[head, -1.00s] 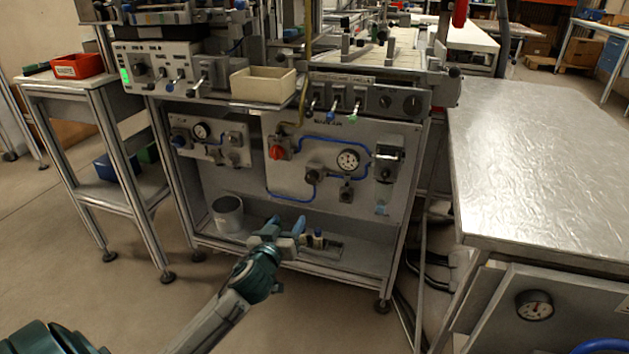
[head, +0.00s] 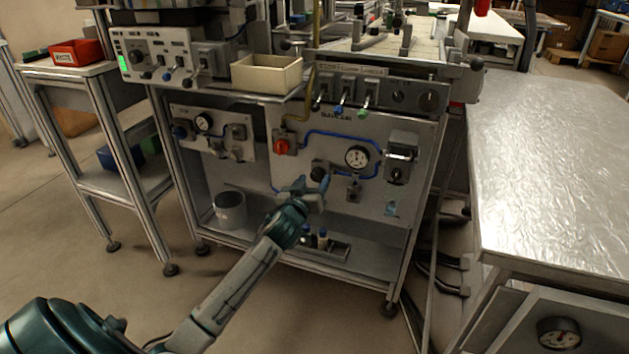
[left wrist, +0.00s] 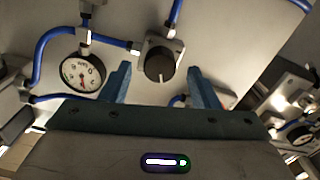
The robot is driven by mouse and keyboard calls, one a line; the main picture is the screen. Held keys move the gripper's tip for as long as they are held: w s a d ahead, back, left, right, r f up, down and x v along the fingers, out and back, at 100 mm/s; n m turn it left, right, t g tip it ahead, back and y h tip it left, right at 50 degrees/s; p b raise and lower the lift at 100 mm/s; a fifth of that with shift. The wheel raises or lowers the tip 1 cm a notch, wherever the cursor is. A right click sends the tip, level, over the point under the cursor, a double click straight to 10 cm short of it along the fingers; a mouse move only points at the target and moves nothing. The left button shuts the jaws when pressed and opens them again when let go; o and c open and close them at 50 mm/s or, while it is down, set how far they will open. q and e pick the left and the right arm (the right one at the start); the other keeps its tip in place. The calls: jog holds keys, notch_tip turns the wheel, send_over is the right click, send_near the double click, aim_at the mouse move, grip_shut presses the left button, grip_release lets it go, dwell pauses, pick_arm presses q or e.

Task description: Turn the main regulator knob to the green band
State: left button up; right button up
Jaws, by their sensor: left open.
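The main regulator knob (head: 319,171) is a dark round knob on the grey lower panel (head: 345,131). In the left wrist view the knob (left wrist: 160,67) lies between my two blue-green fingers, just beyond their tips. A white round gauge (head: 357,157) with a dark rim is to its right in the head view. In the left wrist view the gauge (left wrist: 83,73) is left of the knob; its needle is too small to read surely. My left gripper (head: 311,186) is open and empty in front of the knob, seemingly apart from it. My right gripper is out of view.
Blue tubes (head: 335,135) run around the gauge. A red knob (head: 281,147) is up and left. A filter unit (head: 400,156) is to the right. A grey cup (head: 229,209) stands on the shelf below. A metal table (head: 560,150) is at the right.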

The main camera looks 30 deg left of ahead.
pick_arm(q)
jog(key=shift+x, duration=0.75)
jog(key=c, duration=1)
